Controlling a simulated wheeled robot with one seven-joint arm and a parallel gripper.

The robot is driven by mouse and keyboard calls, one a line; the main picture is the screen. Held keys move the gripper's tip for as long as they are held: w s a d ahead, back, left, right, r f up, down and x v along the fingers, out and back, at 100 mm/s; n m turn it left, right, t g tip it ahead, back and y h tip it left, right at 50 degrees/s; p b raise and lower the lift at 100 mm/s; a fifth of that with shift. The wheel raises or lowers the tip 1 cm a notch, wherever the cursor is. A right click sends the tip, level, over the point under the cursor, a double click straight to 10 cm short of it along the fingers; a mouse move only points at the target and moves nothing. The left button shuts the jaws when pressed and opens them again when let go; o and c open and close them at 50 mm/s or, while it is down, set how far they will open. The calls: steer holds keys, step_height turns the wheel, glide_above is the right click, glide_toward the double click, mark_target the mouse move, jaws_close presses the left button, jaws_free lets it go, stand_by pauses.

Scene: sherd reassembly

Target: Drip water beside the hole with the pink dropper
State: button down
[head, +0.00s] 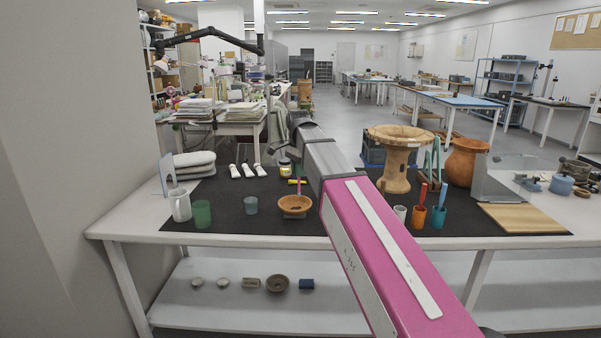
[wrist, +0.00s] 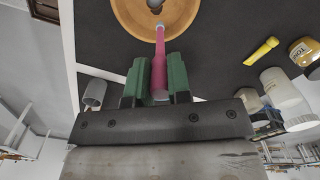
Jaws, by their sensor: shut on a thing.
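The pink dropper (wrist: 160,65) is held between the green fingers of my gripper (wrist: 158,82) in the wrist view. Its narrow pale tip points toward the inside of a brown bowl (wrist: 125,12), cut off by the top edge. A dark hole (wrist: 155,4) shows in the bowl near the tip. I cannot tell how far the tip is above the surface, and no water drop can be made out.
Right of my arm are an orange cup (head: 418,217), teal cup (head: 438,218) and pottery stand (head: 397,160).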

steer(key=shift+w+a+f, duration=0.25)
steer(key=shift+a+f, duration=0.4)
steer(key=shift+f, duration=0.25)
steer(key=shift+w+a+f, duration=0.2)
steer(key=shift+a+f, duration=0.4)
steer(key=shift+f, duration=0.3)
steer(key=shift+f, duration=0.4)
stand_by(0.5)
steer(key=shift+r, duration=0.1)
step_height(320, 180, up, 4)
steer(key=shift+f, duration=0.1)
stand_by(0.7)
steer(key=shift+s+a+f, duration=0.35)
steer(key=shift+s+f, duration=0.45)
steer(key=shift+s+a+f, duration=0.35)
steer(key=shift+s+f, duration=0.4)
steer(key=shift+f, duration=0.05)
